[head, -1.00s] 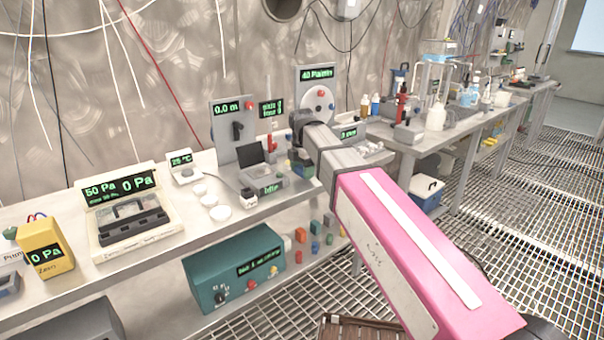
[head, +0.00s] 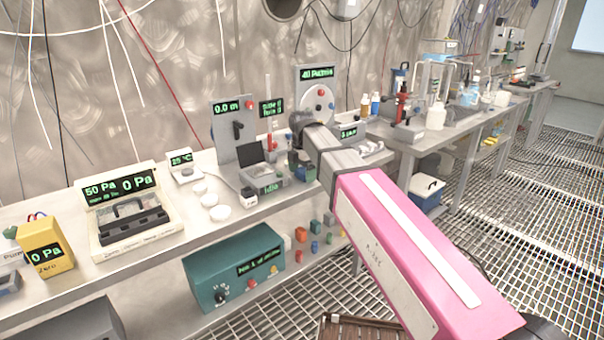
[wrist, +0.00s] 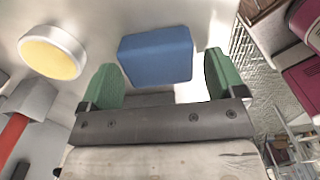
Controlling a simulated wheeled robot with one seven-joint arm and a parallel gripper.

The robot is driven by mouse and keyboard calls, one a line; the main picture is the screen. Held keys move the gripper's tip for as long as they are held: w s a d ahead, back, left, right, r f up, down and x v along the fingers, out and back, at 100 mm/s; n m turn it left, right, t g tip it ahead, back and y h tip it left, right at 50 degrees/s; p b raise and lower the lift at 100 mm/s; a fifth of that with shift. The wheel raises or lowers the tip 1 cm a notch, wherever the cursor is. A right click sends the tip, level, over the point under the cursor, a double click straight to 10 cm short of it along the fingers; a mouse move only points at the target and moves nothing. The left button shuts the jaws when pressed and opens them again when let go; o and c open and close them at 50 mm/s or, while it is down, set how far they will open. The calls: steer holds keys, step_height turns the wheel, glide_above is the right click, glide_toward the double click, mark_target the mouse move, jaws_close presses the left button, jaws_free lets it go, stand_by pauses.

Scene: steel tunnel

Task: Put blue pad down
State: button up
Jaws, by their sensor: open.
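The blue pad (wrist: 156,55) lies on a pale bench surface in the wrist view, just beyond my fingertips. My gripper (wrist: 165,80) is open, with one green finger on each side of the pad's near edge. A gap shows between the pad and the right finger; at the left finger I cannot tell whether they touch. In the head view my gripper (head: 299,165) is low over the bench's front edge, partly hidden by my arm. A small blue patch beside it is too small to make out surely.
A round white-rimmed dish with a yellow face (wrist: 53,52) is left of the pad. A grey device marked Idle (head: 266,179) stands left of my gripper. Loose coloured blocks (head: 315,227) lie on the lower shelf.

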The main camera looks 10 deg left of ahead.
mark_target(302, 171)
step_height(302, 171, up, 12)
steer(key=shift+f, duration=0.15)
stand_by(0.3)
